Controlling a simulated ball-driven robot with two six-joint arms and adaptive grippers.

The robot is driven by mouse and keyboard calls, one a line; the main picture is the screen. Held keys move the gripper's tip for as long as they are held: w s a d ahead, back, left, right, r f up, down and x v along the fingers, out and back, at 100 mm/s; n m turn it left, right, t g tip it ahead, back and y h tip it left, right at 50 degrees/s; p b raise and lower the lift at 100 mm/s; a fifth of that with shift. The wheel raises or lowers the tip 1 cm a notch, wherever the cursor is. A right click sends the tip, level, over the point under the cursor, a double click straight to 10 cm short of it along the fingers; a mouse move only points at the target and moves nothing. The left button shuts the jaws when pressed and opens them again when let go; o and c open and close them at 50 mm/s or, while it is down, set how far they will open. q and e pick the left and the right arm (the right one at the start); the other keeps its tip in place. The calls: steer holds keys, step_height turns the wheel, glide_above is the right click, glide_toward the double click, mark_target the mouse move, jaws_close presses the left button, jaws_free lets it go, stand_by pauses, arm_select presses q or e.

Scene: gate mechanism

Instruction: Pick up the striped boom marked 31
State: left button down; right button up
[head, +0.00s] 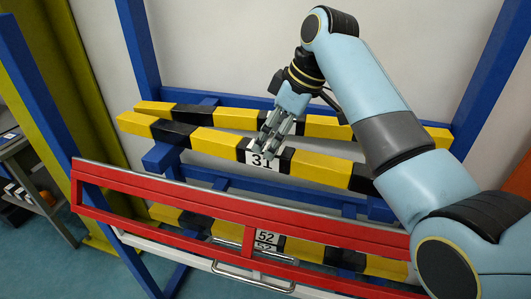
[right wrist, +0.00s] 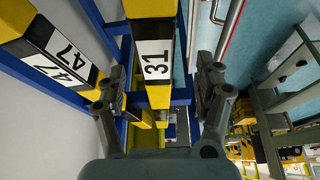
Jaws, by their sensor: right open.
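The striped boom marked 31 (head: 215,142) is black and yellow and lies across the blue rack, slanting down to the right in the head view. Its white label (head: 262,158) faces forward. My right gripper (head: 270,138) is open at the label, with its fingers pointing down. In the right wrist view the boom marked 31 (right wrist: 157,52) runs between the two open fingers of the gripper (right wrist: 160,78), with visible gaps on both sides. My arm hides part of the boom's right end in the head view. My left gripper is not in view.
A boom marked 47 (right wrist: 60,63) lies behind, close to the left finger in the right wrist view. A boom marked 52 (head: 300,248) lies lower, behind a red gate frame (head: 180,200) with a handle. Blue posts (head: 140,45) and a grey shelf (head: 35,190) stand left.

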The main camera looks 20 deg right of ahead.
mark_target(267, 147)
steer(key=x, duration=0.4)
steer(key=shift+w+d+f+p, duration=0.1)
steer(key=shift+w+f+p, duration=0.1)
steer(key=shift+f+p, duration=0.15)
steer(key=shift+w+f, duration=0.15)
steer(key=shift+f, duration=0.2)
steer(key=c, duration=0.5)
jaws_close()
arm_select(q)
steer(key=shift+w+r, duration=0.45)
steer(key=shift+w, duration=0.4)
arm_select(e)
steer(key=shift+r, duration=0.1)
